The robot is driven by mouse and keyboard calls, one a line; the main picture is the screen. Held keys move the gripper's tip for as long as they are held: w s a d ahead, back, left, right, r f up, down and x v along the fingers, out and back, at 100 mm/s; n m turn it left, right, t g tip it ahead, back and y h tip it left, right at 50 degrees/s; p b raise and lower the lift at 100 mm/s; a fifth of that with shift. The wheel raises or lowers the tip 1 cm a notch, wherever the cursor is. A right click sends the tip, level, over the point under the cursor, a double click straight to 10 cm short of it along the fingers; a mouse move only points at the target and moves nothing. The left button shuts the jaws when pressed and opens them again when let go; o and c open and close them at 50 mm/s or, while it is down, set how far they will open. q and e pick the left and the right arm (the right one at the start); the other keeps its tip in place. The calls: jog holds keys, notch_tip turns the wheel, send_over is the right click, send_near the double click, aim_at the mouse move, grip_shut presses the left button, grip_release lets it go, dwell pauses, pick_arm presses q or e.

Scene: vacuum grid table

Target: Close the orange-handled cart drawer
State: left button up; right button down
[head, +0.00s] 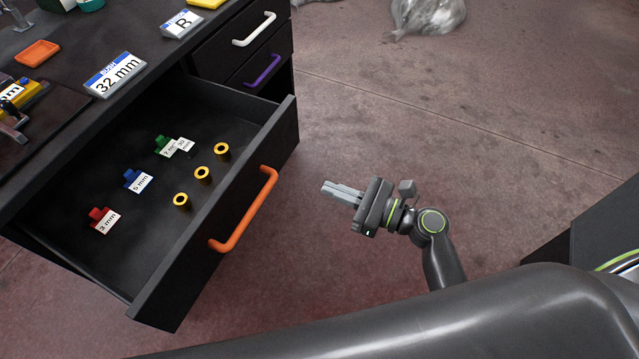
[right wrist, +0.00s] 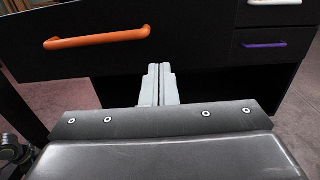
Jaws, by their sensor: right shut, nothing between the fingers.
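The orange-handled drawer (head: 262,150) of the black cart stands pulled open at the left in the head view. Its orange handle (head: 245,210) is on the outer front face and also shows at upper left in the right wrist view (right wrist: 97,38). My right gripper (head: 326,189) is shut and empty, to the right of the handle and apart from it in the head view, with its fingers pointing toward the drawer front. In the right wrist view its fingers (right wrist: 158,72) are together, below and right of the handle. My left gripper is not in view.
Inside the drawer are three brass bushings (head: 203,174) and red, blue and green labelled pieces (head: 138,181). Two closed drawers have a white handle (head: 254,30) and a purple handle (head: 262,69). A wrapped bundle (head: 427,16) lies on the floor.

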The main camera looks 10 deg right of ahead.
aim_at(268, 165)
jog(key=x, duration=1.2)
jog(key=shift+w+a+p, duration=0.25)
jog(key=shift+w+p, duration=0.05)
jog(key=shift+p, duration=0.05)
